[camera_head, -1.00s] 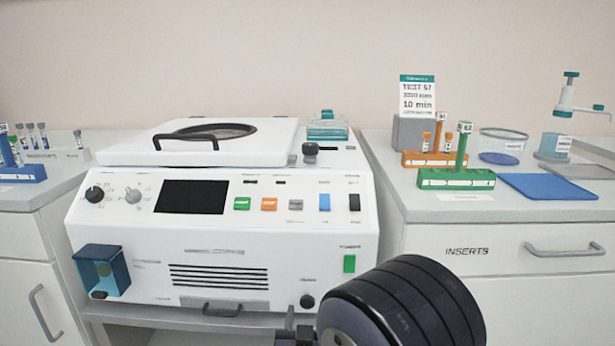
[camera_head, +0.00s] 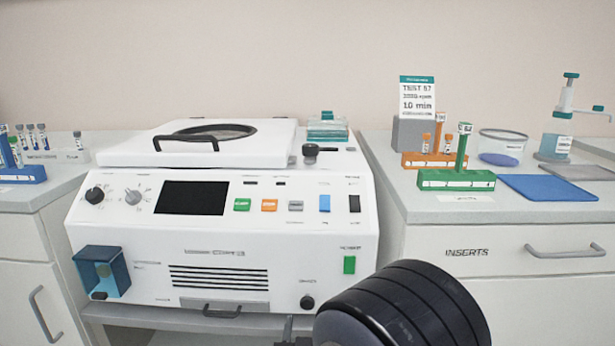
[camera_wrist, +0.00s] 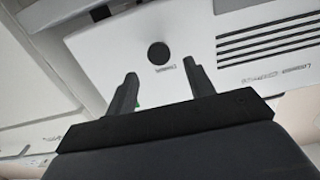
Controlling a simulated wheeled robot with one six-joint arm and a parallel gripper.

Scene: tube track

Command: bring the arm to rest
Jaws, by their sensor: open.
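My gripper (camera_wrist: 163,82) shows in the wrist view with its two dark fingers apart and nothing between them. Beyond the fingers is the lower front of the white centrifuge (camera_wrist: 200,45), with its round black knob (camera_wrist: 158,53) and vent slots. In the head view, a dark rounded part of my arm fills the bottom, right of centre; the gripper's fingers cannot be made out there. The centrifuge (camera_head: 330,215) stands behind the arm with its lid (camera_head: 115,152) down.
On the right counter stand a green rack (camera_head: 430,180), an orange rack (camera_head: 410,160), a blue mat (camera_head: 548,187) and a sign (camera_head: 417,95). A blue rack (camera_head: 25,174) with tubes stands on the left counter. The drawer marked INSERTS (camera_head: 500,275) is shut.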

